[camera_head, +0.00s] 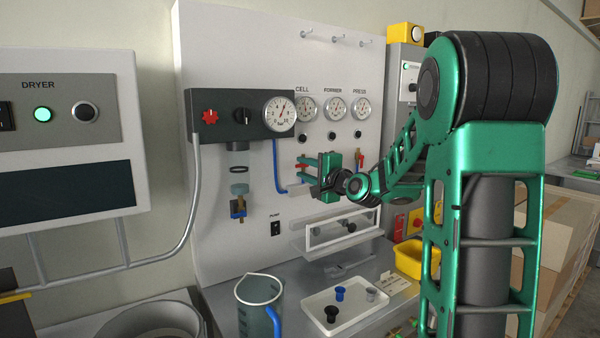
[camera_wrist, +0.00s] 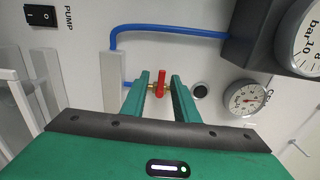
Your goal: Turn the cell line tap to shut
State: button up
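The cell line tap has a red lever (camera_wrist: 160,82) on a small brass body, seen in the wrist view beside a short blue line. The lever looks crosswise to this line in that view. My gripper (camera_wrist: 160,79) is open, with one green finger on each side of the lever and a visible gap to both. In the head view my gripper (camera_head: 304,171) is at the panel below the CELL gauge (camera_head: 306,108), and the red lever (camera_head: 301,166) shows by its fingers. My gripper partly hides the tap there.
Another red tap (camera_head: 360,158) is to the right on the panel. A clear-fronted box (camera_head: 342,232) juts out below my gripper. A white tray (camera_head: 322,315) with small knobs and a jug (camera_head: 258,308) stand on the bench. A red knob (camera_head: 210,117) sits on the dark regulator block.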

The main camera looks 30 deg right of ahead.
jog(key=s, duration=1)
jog(key=shift+s+d, duration=0.15)
jog(key=shift+s, duration=0.15)
